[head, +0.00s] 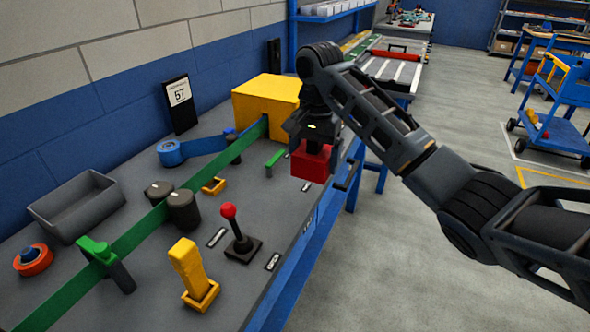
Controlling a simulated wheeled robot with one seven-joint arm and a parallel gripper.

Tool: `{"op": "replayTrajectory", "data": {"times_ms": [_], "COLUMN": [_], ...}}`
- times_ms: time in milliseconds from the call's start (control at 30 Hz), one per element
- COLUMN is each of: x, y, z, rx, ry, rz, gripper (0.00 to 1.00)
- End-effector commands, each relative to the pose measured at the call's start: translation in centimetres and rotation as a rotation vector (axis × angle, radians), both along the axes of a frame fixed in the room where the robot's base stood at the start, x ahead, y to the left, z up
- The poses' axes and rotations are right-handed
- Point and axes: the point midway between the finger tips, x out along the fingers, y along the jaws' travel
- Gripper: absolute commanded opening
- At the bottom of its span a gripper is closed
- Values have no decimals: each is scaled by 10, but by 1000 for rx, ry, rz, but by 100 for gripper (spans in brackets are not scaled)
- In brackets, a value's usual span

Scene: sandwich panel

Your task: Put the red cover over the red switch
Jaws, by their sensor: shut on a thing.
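My gripper (318,143) is shut on the red cover (311,165), a red block-like piece. It holds the cover above the right edge of the grey bench, at the upper middle of the head view. A lever with a red ball knob (228,211) stands upright on a black square base (243,250) near the bench's right edge. It is the likeliest red switch. The cover is apart from it, farther back and to the right. The cover's underside is hidden.
A yellow upright block (187,264) stands in front, left of the lever. Dark knobs (183,210), a green belt (143,230), a small green bracket (276,157) and a large yellow box (265,102) are on the bench (130,200). A grey bin (78,204) lies left.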

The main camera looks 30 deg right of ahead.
Motion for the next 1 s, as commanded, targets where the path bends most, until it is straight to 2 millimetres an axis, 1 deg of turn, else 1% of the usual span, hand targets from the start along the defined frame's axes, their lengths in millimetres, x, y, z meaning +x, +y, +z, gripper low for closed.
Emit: {"op": "replayTrajectory", "data": {"times_ms": [67,200,567,867,1000], "x": [-1,-1,-1,-1,-1], "y": [-7,-12,-12,-12,-12], "z": [5,7,8,17,17], "rx": [0,1,1,1,1], "ry": [0,1,1,0,1], "rz": [-1,1,1,0,0], "gripper": [57,57,57,57,57]}}
